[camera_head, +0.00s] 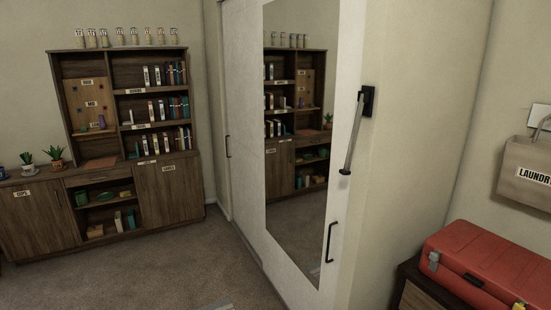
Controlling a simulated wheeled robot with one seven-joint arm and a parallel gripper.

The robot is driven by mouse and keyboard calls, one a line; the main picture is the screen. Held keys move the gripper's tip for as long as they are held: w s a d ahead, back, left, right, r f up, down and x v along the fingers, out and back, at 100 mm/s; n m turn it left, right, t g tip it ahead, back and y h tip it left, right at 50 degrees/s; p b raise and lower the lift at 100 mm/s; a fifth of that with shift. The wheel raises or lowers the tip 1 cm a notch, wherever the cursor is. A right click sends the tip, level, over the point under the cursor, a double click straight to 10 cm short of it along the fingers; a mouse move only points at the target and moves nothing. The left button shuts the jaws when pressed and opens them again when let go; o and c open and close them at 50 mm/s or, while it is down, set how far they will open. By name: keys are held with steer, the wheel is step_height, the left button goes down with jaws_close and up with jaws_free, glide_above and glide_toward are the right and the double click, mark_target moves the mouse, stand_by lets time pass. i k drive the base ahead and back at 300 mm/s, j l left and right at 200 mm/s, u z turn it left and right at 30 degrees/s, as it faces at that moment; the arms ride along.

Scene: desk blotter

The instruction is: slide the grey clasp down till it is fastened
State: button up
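A red toolbox (475,250) stands at the right edge of the view with its lid down. A small pale grey clasp (434,261) is on its front, near the left end. It is too small here to tell whether the clasp is up or down. A yellowish clasp (519,306) shows farther right on the front, cut by the bottom edge. A dark handle (474,280) lies between the two. My gripper is not in view.
The toolbox rests on a dark wooden cabinet (412,297). A mirrored wardrobe (231,120) with black handles stands left of it. A bag marked laundry (525,165) hangs above right. A bookcase (80,120) stands far left; carpet (165,270) before it is mostly clear.

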mark_target(435, 257)
steer(key=l+z, duration=0.1)
steer(key=z, duration=0.6)
steer(key=l+z, duration=0.2)
steer(key=z, duration=0.2)
steer(key=k, duration=0.05)
